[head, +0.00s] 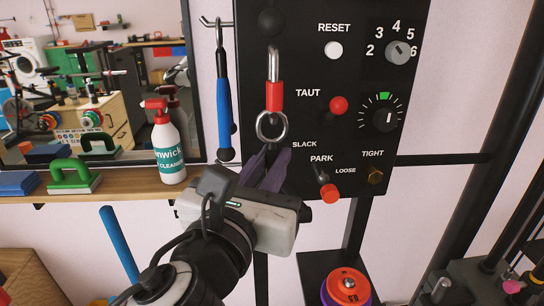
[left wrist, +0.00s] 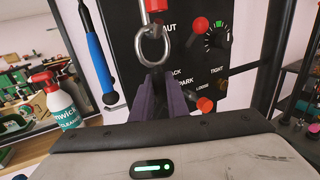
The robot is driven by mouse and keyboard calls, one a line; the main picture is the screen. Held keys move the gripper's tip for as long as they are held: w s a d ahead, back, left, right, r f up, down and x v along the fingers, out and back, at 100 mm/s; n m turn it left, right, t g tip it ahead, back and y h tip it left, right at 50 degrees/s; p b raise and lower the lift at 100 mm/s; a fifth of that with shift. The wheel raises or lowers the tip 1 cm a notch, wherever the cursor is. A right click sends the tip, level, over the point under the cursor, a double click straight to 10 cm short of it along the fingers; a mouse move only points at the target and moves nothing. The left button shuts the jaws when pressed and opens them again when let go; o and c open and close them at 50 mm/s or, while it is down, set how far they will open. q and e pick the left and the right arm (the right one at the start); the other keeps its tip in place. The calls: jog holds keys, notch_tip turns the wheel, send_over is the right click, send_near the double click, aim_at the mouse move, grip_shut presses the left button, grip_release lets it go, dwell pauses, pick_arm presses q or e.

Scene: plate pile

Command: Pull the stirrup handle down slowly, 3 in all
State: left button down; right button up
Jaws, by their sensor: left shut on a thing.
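A blue-gripped handle (head: 223,100), likely the stirrup handle, hangs from a wall hook left of the black panel (head: 310,75); it also shows in the left wrist view (left wrist: 98,62). A steel ring (head: 259,128) hangs under a red-sleeved shackle (head: 275,95) in front of the panel. My right gripper is not in view.
The panel carries a white RESET button (head: 334,50), a numbered knob (head: 398,52), a gauge (head: 383,118) and a red-tipped lever (head: 330,193) close right of my gripper. A spray bottle (head: 168,150) and a green-handled block (head: 74,178) stand on the shelf (head: 125,187) at left.

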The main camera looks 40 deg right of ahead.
pick_arm(q)
jog(key=shift+f, duration=0.25)
jog(key=shift+f+b, duration=0.75)
jog(key=shift+f, duration=0.5)
jog(key=shift+f+b, duration=0.75)
jog(key=shift+f, duration=0.3)
jog(key=shift+f+b, duration=0.55)
jog(key=shift+f, duration=0.3)
jog(key=shift+r+p, duration=1.3)
